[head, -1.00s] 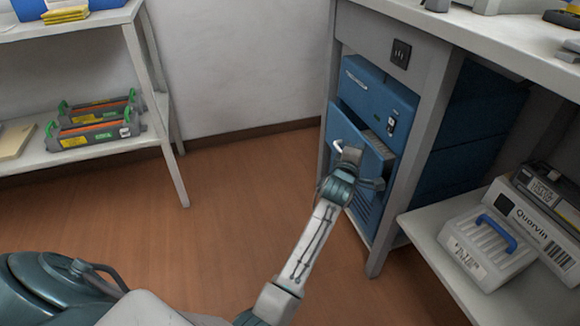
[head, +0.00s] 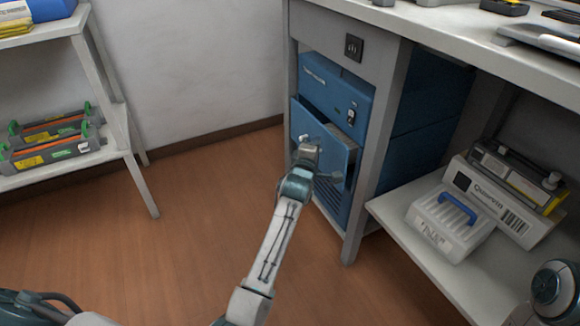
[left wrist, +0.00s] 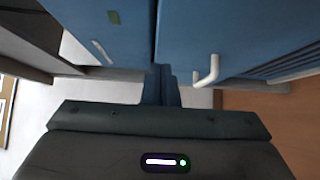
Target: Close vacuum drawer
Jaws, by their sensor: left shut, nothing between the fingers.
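The blue vacuum unit (head: 335,88) sits in a bay under the grey bench. Its drawer (head: 323,147) stands partly open, its front panel out from the unit and a gap showing behind its top edge. A pale bar handle is on the drawer front; it shows clearly in the left wrist view (left wrist: 208,72). My left gripper (head: 308,147) is at the drawer front by the handle, shut and empty. Its fingers (left wrist: 160,82) point at the blue panel, beside the handle; whether they touch is unclear. Part of my right arm shows at lower right; its fingers cannot be made out.
A bench leg (head: 372,150) stands just right of the drawer. A low shelf (head: 400,215) holds a white case with a blue handle (head: 450,225) and a Quorvin box (head: 490,195). A shelf rack with cartridges (head: 55,140) stands left. The floor between is clear.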

